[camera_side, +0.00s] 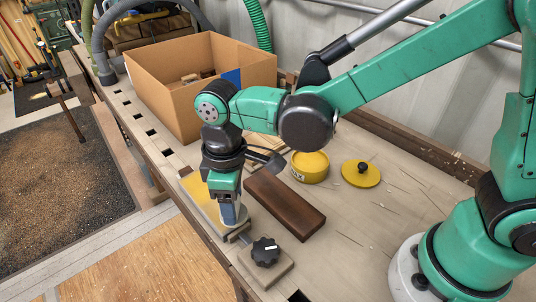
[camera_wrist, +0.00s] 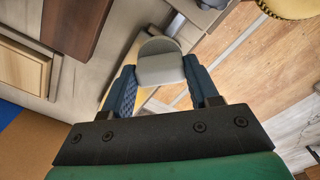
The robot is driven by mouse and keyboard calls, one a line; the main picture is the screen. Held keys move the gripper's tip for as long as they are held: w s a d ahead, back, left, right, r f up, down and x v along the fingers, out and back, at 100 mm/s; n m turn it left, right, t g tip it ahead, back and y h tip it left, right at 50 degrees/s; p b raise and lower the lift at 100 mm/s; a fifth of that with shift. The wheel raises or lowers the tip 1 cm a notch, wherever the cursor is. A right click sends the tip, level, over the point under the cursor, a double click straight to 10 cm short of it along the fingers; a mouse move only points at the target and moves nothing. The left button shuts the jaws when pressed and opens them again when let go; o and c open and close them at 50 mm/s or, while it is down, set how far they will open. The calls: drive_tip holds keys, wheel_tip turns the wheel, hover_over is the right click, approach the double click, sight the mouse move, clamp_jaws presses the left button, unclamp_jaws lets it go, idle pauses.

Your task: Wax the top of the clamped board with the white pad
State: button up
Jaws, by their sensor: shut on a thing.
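My gripper (camera_side: 232,218) points down over the clamped board (camera_side: 204,205), a pale, yellowish piece along the bench's front edge. In the wrist view, the two blue fingers of my gripper (camera_wrist: 161,78) are shut on the white pad (camera_wrist: 162,66), which looks light grey with a rounded end. The pad (camera_side: 232,214) shows only partly in the side view. It is at the board's near end; I cannot tell whether it touches the top. A strip of the board (camera_wrist: 150,104) shows beneath the gripper in the wrist view. The clamp's black knob (camera_side: 265,251) is just in front.
A dark brown block (camera_side: 284,204) lies right beside the board. Behind it stand an open yellow tin (camera_side: 310,168) and its yellow lid (camera_side: 361,174). A cardboard box (camera_side: 177,99) stands at the back left. The bench right of the lid (camera_side: 415,192) is mostly clear.

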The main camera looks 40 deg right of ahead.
wheel_tip(320, 180, down, 2)
drive_tip(key=shift+f, duration=0.1)
drive_tip(key=shift+w, duration=0.35)
clamp_jaws()
drive_tip(key=shift+w+f, duration=0.15)
drive_tip(key=shift+w, duration=3.4)
drive_tip(key=shift+s, duration=3.85)
drive_tip(key=shift+s+r, duration=0.1)
drive_tip(key=shift+r, duration=4.05)
